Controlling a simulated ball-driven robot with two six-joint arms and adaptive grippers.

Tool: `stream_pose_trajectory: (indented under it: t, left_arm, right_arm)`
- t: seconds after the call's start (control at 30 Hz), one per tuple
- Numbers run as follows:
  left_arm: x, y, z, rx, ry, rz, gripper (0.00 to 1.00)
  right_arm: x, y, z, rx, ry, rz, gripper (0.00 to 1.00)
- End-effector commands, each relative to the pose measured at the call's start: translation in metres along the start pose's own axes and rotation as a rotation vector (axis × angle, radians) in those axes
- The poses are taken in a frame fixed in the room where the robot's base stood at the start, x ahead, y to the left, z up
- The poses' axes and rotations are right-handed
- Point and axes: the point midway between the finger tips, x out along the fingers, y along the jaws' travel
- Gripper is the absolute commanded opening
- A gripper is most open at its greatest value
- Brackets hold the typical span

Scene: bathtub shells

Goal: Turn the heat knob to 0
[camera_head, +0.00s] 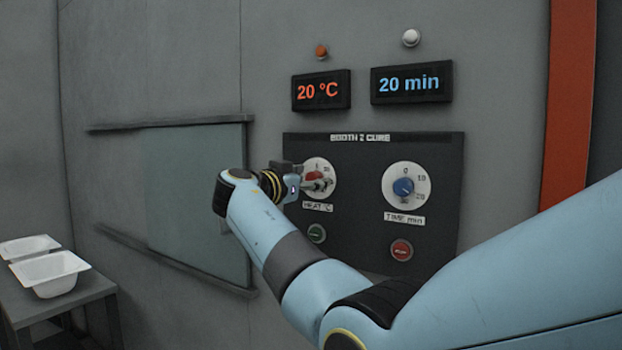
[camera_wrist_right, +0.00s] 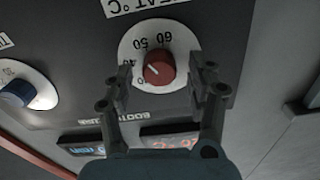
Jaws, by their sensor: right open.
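The red heat knob (camera_head: 312,176) sits on a white round dial on the dark control panel (camera_head: 350,220), above a "HEAT °C" label. It also shows in the right wrist view (camera_wrist_right: 158,66), where the panel appears upside down and the dial numbers 40, 50 and 60 can be read. The heat display (camera_head: 320,90) reads 20 °C. My right gripper (camera_wrist_right: 160,92) is open, with its fingers at either side of the red knob in the wrist view. In the head view my right gripper partly covers the dial. My left gripper is not in view.
A blue time knob (camera_head: 403,187) is to the right of the heat knob; its display (camera_head: 411,83) reads 20 min. A green button (camera_head: 316,233) and a red button (camera_head: 401,249) are below. White tub shells (camera_head: 50,272) stand on a table at the left.

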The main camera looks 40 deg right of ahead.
Motion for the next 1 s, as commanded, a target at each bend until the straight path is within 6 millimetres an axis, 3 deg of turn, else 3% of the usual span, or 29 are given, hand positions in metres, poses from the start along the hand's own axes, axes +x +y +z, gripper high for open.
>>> stream_pose_trajectory:
  t: [0.03, 0.47, 0.77, 1.0]
  left_arm:
    - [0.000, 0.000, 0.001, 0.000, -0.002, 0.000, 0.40]
    - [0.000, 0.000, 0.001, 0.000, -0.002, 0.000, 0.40]
    - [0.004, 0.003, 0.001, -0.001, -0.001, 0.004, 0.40]
    - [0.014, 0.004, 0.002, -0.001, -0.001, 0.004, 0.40]
  right_arm:
    - [0.000, 0.000, 0.000, 0.000, 0.000, 0.000, 0.57]
    - [0.000, 0.000, 0.000, 0.000, 0.000, 0.000, 0.02]
    - [0.000, 0.000, 0.000, -0.037, 0.001, 0.000, 0.02]
    - [0.000, 0.000, 0.001, -0.173, 0.001, 0.000, 0.02]
